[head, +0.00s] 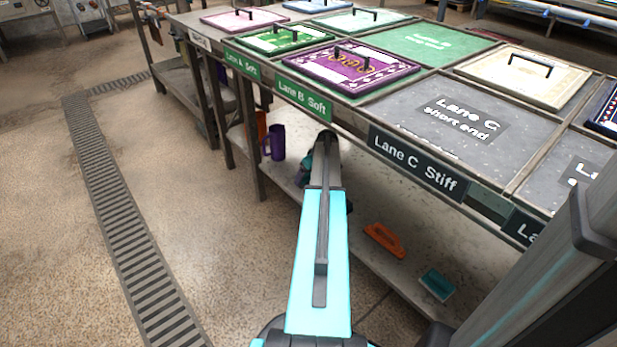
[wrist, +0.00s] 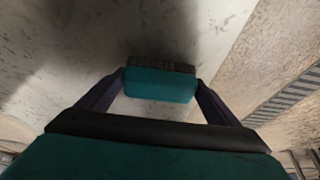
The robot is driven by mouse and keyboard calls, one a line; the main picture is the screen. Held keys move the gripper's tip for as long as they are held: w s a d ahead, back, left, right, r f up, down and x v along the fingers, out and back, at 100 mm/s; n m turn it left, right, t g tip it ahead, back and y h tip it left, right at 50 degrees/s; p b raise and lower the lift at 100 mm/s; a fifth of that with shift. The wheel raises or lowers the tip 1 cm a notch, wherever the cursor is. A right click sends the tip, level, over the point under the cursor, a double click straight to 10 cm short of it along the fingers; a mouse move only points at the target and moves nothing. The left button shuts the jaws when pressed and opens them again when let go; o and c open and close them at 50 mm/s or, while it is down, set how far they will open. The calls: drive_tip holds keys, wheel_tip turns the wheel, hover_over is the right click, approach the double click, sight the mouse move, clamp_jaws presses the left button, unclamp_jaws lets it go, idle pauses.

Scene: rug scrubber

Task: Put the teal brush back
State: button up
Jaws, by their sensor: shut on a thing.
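In the wrist view my gripper (wrist: 161,84) is shut on a teal brush (wrist: 160,85), one finger on each side of its block. Its dark bristles face the top of the picture, above a pale surface. In the head view my arm reaches under the table, and my gripper (head: 304,174) is a small dark teal shape at the lower shelf, largely hidden by the arm. Another teal block with a dark side, like a brush (head: 437,284), lies on the lower shelf at the right. I cannot tell whether the held brush touches the surface.
An orange brush (head: 384,240) lies on the lower shelf (head: 405,271). A purple mug (head: 275,142) stands farther left on it. The table above has lanes labelled Lane B Soft (head: 303,97) and Lane C Stiff (head: 417,162), with handled rugs. Table legs stand left of my arm; the floor there is clear.

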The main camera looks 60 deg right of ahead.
drive_tip(key=shift+f, duration=0.1)
drive_tip(key=o, duration=1.1)
drive_tip(key=d+p+v, duration=0.1)
drive_tip(key=p+v, duration=0.1)
drive_tip(key=v, duration=0.5)
drive_tip(key=shift+a+r+p, duration=0.3)
drive_tip(key=shift+a+r, duration=0.1)
drive_tip(key=shift+a, duration=0.15)
drive_tip(key=shift+s, duration=0.1)
